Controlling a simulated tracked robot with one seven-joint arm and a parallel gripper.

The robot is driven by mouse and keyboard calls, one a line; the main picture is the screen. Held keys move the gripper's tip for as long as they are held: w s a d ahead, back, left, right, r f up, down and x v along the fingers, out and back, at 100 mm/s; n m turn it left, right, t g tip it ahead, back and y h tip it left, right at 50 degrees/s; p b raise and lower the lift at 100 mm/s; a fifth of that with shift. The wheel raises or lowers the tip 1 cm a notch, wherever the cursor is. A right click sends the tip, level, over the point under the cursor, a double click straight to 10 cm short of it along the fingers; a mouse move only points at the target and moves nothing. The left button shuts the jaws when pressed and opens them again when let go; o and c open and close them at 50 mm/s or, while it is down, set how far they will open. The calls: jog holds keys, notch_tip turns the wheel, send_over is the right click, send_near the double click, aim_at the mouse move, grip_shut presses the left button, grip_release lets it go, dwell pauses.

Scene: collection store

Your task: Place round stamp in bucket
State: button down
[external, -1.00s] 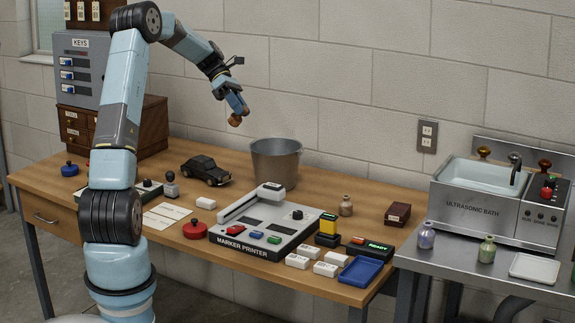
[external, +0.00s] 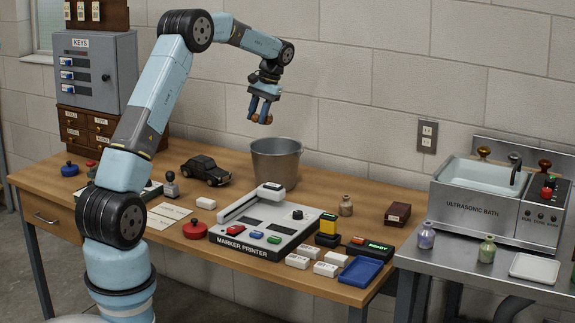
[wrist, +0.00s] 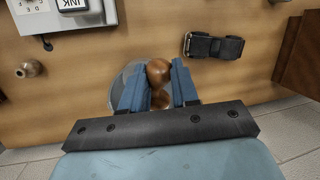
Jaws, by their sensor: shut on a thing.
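My gripper (external: 261,115) is shut on the round stamp (external: 262,120), a small brown wooden-looking piece, and holds it in the air. In the wrist view the stamp (wrist: 158,70) shows between the two blue fingers (wrist: 157,88). The bucket (external: 276,165), a grey metal pail, stands upright on the table against the back wall. The gripper is well above its rim, slightly left of its middle in the external view. In the wrist view part of the bucket (wrist: 119,88) shows behind the fingers. Its inside bottom is mostly hidden.
A black toy car (external: 206,171) stands left of the bucket. The marker printer (external: 264,222) is in front of it. The ultrasonic bath (external: 475,205) stands on the side bench.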

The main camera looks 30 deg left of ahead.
jog(key=w+r+m+t+h, duration=0.1)
jog(key=w+r+m+t, duration=0.4)
jog(key=w, duration=0.4)
notch_tip(320, 180, down, 17)
jog(key=m+g, duration=0.1)
jog(key=shift+s+a+f, duration=0.2)
jog(key=shift+s+a, duration=0.1)
jog(key=shift+a, duration=0.1)
dwell(0.5)
jog(key=c, duration=0.8)
grip_release()
jog(key=shift+r, duration=0.15)
